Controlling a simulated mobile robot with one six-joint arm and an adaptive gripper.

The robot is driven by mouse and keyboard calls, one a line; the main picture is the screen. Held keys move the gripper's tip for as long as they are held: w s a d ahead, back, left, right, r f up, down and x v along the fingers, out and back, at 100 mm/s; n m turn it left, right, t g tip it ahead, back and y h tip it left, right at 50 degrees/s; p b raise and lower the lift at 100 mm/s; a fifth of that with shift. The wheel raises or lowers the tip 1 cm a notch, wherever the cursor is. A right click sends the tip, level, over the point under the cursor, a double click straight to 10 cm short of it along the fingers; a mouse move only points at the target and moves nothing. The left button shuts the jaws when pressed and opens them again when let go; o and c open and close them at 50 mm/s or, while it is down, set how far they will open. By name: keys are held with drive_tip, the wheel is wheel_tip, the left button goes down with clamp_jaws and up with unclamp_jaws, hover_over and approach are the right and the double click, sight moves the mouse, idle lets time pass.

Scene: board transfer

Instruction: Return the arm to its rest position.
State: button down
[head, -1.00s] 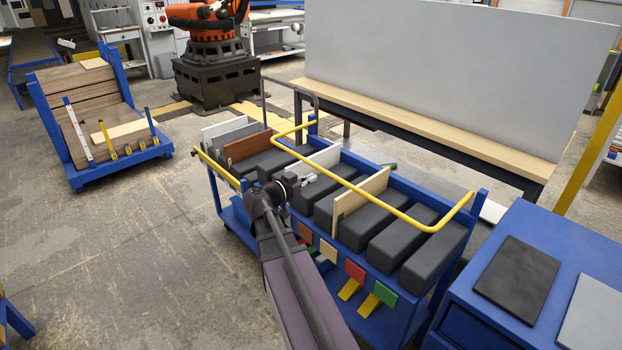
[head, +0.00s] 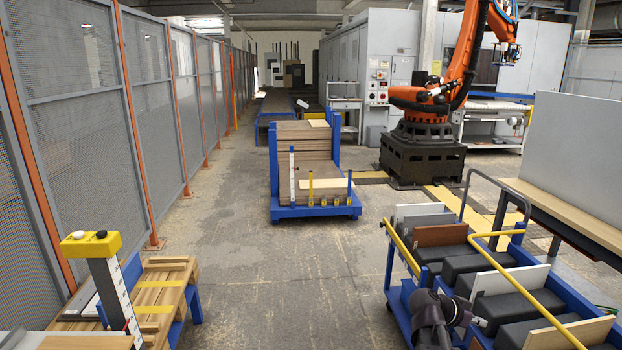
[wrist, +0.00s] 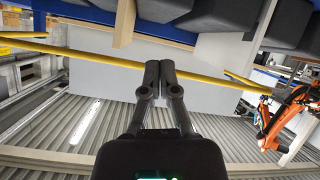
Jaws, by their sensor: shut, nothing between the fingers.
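My gripper (wrist: 160,72) shows in the wrist view with its two dark fingers side by side, tips together, and nothing between them. The wrist view is tilted over, with roof ribs low in the picture and the cart's yellow rail (wrist: 95,54) behind the fingers. In the head view my dark wrist shows at the bottom right, in front of the blue cart (head: 398,292). The fingertips are hard to make out there. The cart holds dark padded blocks (head: 513,298) and several upright boards, including a brown one (head: 440,235) and a white one (head: 510,280).
A blue trolley (head: 318,211) with stacked boards stands mid-floor. An orange robot arm (head: 460,75) stands behind on a dark base. Mesh fencing (head: 75,130) runs along the left. A wooden pallet (head: 160,290) and a yellow-topped post (head: 90,244) are at lower left. The central floor is clear.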

drive_tip(key=s+a+f+n+y, duration=0.2)
drive_tip(key=a+f+n+y, duration=0.15)
drive_tip(key=a, duration=0.55)
drive_tip(key=s+a+f+n+y, duration=0.25)
drive_tip(key=a+n+y, duration=0.2)
drive_tip(key=a, duration=0.35)
drive_tip(key=s+a+f+n+y, duration=0.1)
drive_tip(key=a+f+n+y, duration=0.35)
drive_tip(key=a, duration=0.45)
wheel_tip(320, 180, up, 15)
drive_tip(key=a+n+g+p, duration=0.1)
drive_tip(key=a+p, duration=0.1)
drive_tip(key=p, duration=1.2)
drive_tip(key=shift+s+f, duration=0.15)
drive_tip(key=shift+f, duration=0.05)
